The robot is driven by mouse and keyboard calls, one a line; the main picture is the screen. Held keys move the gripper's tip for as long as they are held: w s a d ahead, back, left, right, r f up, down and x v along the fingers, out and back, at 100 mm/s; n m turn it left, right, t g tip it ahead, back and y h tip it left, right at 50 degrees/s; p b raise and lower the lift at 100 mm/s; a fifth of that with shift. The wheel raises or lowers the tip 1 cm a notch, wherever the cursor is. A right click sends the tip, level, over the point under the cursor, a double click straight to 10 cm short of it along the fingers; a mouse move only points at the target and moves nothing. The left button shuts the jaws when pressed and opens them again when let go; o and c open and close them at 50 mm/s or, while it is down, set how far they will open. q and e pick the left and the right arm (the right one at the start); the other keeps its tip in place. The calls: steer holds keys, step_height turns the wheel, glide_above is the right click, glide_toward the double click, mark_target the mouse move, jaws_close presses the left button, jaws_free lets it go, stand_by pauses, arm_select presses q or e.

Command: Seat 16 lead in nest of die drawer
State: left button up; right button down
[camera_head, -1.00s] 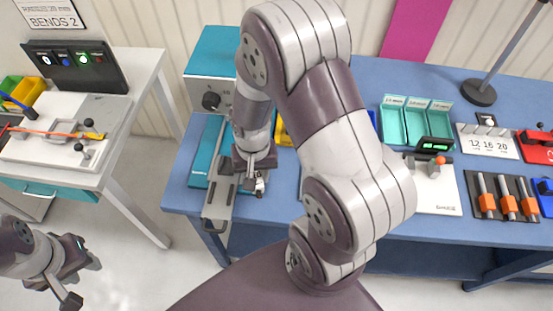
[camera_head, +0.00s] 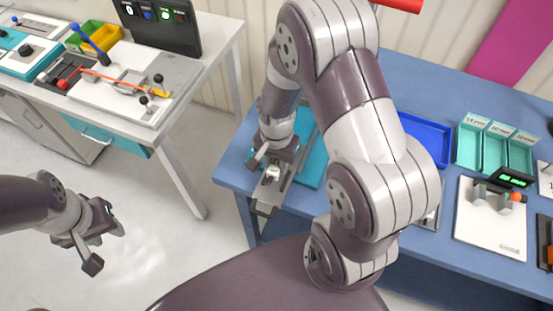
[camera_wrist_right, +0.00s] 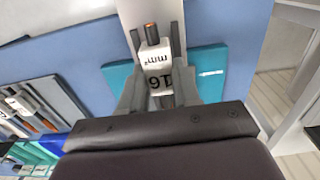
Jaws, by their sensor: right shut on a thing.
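The 16 lead (camera_wrist_right: 156,72) is a white block marked "16 mm" with a dark, orange-tipped end. My right gripper (camera_wrist_right: 157,92) is shut on it in the right wrist view. The grey die drawer (camera_head: 264,207) sticks out past the bench's front edge in the head view. My right gripper (camera_head: 272,175) is over this drawer, and the lead there is small. The drawer's grey channel (camera_wrist_right: 150,12) also shows beyond the lead. The nest is hidden, and I cannot tell whether the lead touches it. My left gripper (camera_head: 107,246) is open and empty over the floor.
The blue bench (camera_head: 232,165) carries a teal machine part (camera_head: 312,150), a blue tray (camera_head: 425,140), teal bins (camera_head: 495,148) and a white fixture board (camera_head: 490,225). A white table (camera_head: 205,75) with a cable board stands at left. Floor between them is clear.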

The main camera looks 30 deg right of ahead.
mark_target(277, 164)
steer(key=shift+s+d+r, duration=0.1)
steer(key=shift+s+r, duration=0.05)
stand_by(0.7)
steer(key=shift+f+b, duration=0.4)
steer(key=shift+f, duration=0.5)
steer(key=shift+f, duration=0.1)
steer(key=shift+f+b, duration=0.6)
steer(key=shift+f, duration=0.25)
